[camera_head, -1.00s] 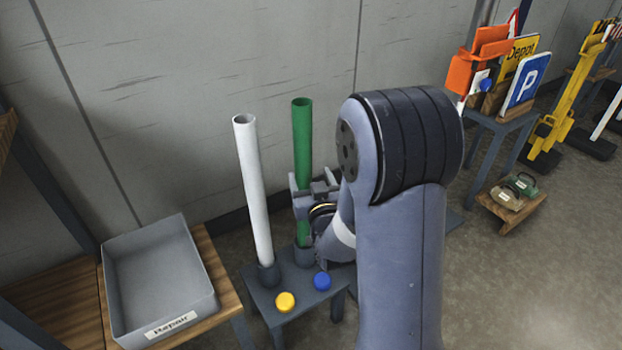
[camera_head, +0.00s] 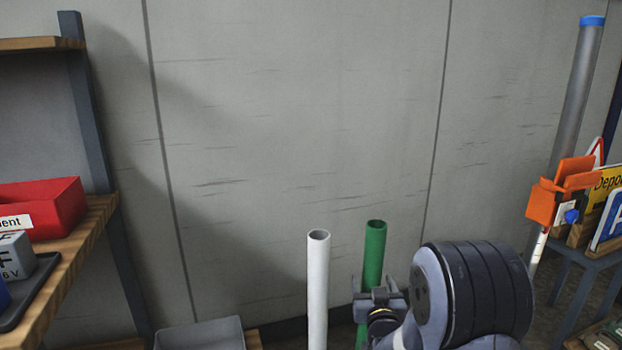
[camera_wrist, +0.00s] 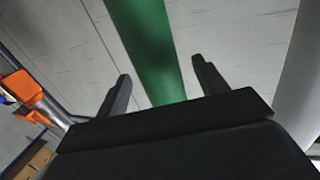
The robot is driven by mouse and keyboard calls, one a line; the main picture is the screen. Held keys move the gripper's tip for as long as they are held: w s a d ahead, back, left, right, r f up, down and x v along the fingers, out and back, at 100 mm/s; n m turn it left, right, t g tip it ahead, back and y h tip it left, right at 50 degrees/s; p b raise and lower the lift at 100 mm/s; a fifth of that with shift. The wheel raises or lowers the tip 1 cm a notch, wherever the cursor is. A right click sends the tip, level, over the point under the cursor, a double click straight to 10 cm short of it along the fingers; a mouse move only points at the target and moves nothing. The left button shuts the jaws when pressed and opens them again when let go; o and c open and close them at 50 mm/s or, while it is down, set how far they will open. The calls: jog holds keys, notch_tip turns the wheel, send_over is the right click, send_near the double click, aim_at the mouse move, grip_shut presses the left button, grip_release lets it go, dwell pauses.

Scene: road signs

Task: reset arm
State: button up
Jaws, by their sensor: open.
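My gripper (camera_head: 381,298) is open, at the green tube (camera_head: 374,255), below its top end. In the wrist view, the green tube (camera_wrist: 143,35) runs between the two spread fingers of my gripper (camera_wrist: 160,70). No clear contact shows, and I cannot tell how deep the tube sits between the fingers. A white tube (camera_head: 318,290) stands upright to the left of the green one. The lower ends of both tubes are outside the head view.
A grey bin (camera_head: 200,335) is at the bottom edge. A shelf at left holds a red bin (camera_head: 40,208). At right are an orange holder (camera_head: 560,190), a yellow sign (camera_head: 606,182) and a grey post (camera_head: 578,90). The wall behind is bare.

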aim_at(376, 221)
jog(key=w, duration=0.4)
jog(key=shift+s+r, duration=0.15)
jog(key=shift+s+f, duration=0.1)
jog(key=shift+f, duration=0.1)
jog(key=s, duration=1)
jog(key=w, duration=0.9)
jog(key=shift+w, duration=0.15)
jog(key=shift+w+r+p, duration=0.25)
jog(key=shift+r+p, duration=0.3)
jog(key=shift+p, duration=0.1)
jog(key=shift+w+r+p, duration=0.2)
jog(key=shift+r+p, duration=0.3)
jog(key=shift+p, duration=0.1)
notch_tip(376, 221, up, 5)
jog(key=p, duration=0.6)
notch_tip(376, 221, up, 8)
jog(key=shift+r+p, duration=0.15)
jog(key=shift+p, duration=0.9)
